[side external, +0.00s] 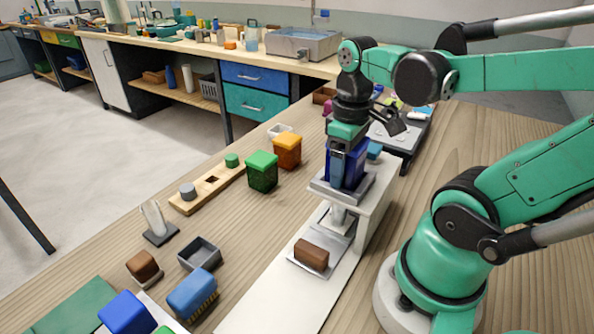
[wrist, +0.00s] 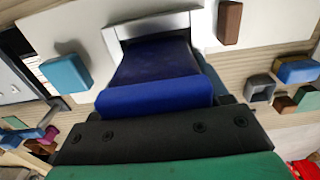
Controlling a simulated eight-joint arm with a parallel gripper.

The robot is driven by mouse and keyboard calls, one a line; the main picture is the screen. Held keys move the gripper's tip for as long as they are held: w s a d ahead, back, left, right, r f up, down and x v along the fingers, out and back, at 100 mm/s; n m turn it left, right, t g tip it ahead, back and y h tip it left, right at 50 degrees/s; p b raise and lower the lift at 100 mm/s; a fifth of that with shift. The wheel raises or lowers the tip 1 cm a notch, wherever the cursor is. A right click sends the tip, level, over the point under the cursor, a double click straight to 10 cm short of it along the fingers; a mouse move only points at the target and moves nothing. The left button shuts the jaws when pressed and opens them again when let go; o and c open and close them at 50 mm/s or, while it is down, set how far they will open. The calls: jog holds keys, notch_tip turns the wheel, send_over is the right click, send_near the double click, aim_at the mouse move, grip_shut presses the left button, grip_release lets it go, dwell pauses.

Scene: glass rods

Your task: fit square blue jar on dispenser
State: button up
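The square blue jar (side external: 357,164) stands upright in the square grey holder on top of the white dispenser (side external: 379,204). In the wrist view the jar (wrist: 155,62) narrows away from me into the pale holder frame (wrist: 158,24), with its brighter blue lid end nearest me. My gripper (side external: 339,168) points down over the jar, with a finger along its side, and looks shut on it. The far finger and the jar's bottom edge are hidden, so I cannot tell whether it is fully seated.
A brown block (side external: 311,254) lies on the plate below the dispenser's nozzle. Green (side external: 262,171) and orange (side external: 287,151) jars stand to the left. A wooden peg board (side external: 208,185) and a grey open box (side external: 199,253) are farther left. A teal block (wrist: 66,74) sits beside the holder.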

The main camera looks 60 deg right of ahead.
jog(key=shift+r, duration=2.65)
jog(key=w+r+t, duration=0.2)
jog(key=w, duration=0.3)
jog(key=w+a+f+t, duration=0.3)
jog(key=a+f+t, duration=0.2)
jog(key=a, duration=0.2)
jog(key=shift+a+f, duration=0.2)
jog(key=shift+a, duration=0.05)
jog(key=shift+w, duration=0.1)
